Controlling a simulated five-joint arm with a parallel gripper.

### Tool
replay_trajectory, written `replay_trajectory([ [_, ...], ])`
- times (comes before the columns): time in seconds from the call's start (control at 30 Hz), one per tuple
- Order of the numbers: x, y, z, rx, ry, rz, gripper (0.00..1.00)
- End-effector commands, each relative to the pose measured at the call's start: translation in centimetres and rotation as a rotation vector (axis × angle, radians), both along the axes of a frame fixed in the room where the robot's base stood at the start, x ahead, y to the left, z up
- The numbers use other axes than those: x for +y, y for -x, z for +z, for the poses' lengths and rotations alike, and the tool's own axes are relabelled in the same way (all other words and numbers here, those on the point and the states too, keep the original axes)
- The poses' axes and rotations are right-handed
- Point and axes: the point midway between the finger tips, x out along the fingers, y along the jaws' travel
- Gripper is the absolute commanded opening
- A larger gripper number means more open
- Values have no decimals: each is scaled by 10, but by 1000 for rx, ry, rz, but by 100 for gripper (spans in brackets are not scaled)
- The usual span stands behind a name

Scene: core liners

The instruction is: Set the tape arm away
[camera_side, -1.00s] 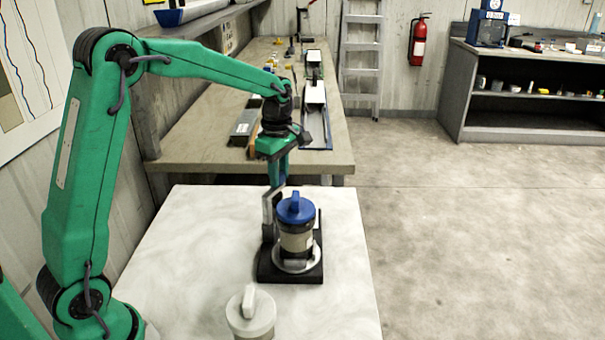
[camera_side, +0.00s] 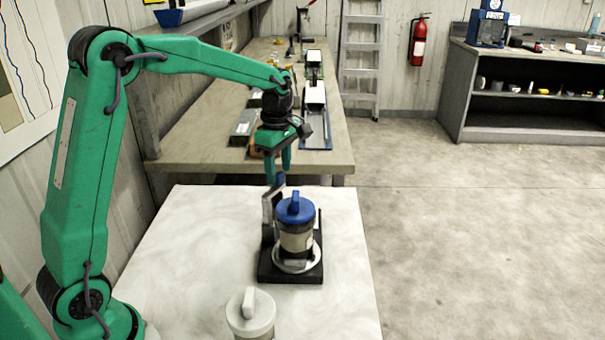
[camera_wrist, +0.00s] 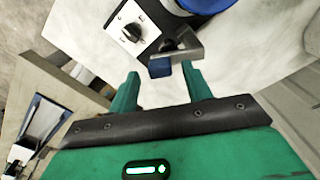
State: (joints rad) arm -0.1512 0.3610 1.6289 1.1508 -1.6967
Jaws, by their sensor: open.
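The tape arm (camera_side: 267,208) is a grey bracket with a blue end, standing at the left back of the black stand (camera_side: 290,277). In the wrist view the tape arm (camera_wrist: 182,52) shows its blue end just beyond my fingertips. A clear core liner with a blue cap (camera_side: 295,208) stands upright on a pale disc on the stand. My gripper (camera_side: 279,174) is open, pointing down just above the tape arm's top. In the wrist view my gripper (camera_wrist: 158,78) has its two fingers apart with nothing between them.
A grey-capped container (camera_side: 250,312) stands at the front of the white table (camera_side: 170,270). A long workbench (camera_side: 200,158) with tools lies behind. The white table's left part is clear. The wrist view also shows a dial panel (camera_wrist: 128,34) beside the blue cap.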

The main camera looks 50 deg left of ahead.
Motion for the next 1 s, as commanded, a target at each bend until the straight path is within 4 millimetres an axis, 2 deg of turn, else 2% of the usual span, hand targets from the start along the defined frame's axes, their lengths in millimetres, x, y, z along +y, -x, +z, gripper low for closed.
replay_trajectory([
  [0.3,0,0,42,-4,-1,1,49],
  [0.5,0,0,59,-2,-1,2,49],
  [1.0,0,1,64,-3,-1,-7,49],
])
